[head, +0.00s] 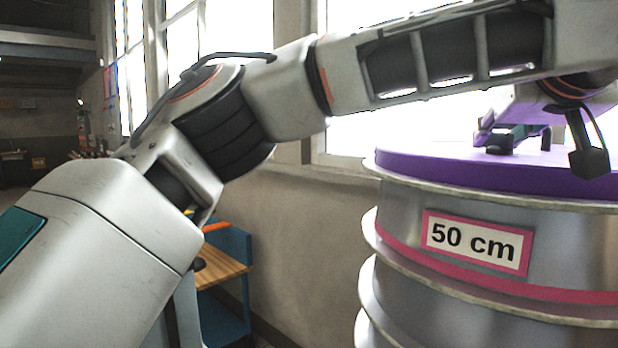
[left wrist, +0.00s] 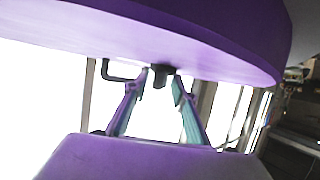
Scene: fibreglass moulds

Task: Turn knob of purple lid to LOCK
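The purple lid (head: 440,168) lies on top of a round silver mould stack, and only its near left part shows in the head view. A small dark knob (head: 499,146) stands on it. In the left wrist view the lid (left wrist: 215,45) appears upside down along the top, with the dark knob (left wrist: 160,76) pointing down. My left gripper (head: 516,136) is low over the lid. Its fingertips (left wrist: 162,78) are apart, one on each side of the knob, with no clear contact visible. No LOCK mark is readable. My right gripper is out of view.
The mould (head: 390,232) bears a "50 cm" label (head: 475,243) and has protruding flanges. A thin black bent rod (left wrist: 118,75) shows beside the knob. A blue shelf with a wooden top (head: 222,266) stands lower left, by the wall and bright windows.

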